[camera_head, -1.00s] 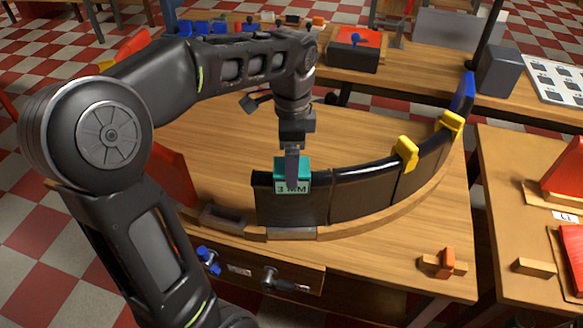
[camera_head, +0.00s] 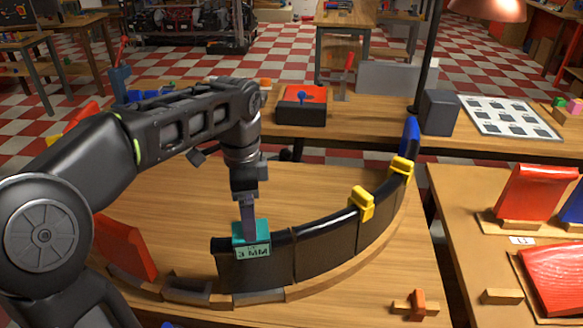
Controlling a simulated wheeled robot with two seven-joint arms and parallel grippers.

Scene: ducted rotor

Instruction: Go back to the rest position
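My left gripper (camera_head: 248,222) points straight down at a teal block marked "3 MM" (camera_head: 252,247). The block sits at the top of the left end of a curved row of black panels (camera_head: 318,248). One narrow grey finger shows against the block's top and front; the other finger is hidden, so I cannot tell whether they grip it. My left arm comes in from the left, bent at the elbow, above the table. My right gripper is not in view.
Two yellow clips (camera_head: 361,203) (camera_head: 402,168) sit on the curved row, with a blue panel (camera_head: 409,136) at its far end. A red panel (camera_head: 126,246) stands at left, near my arm. An orange piece (camera_head: 419,303) lies at front right. The wooden tabletop (camera_head: 320,185) behind the row is clear.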

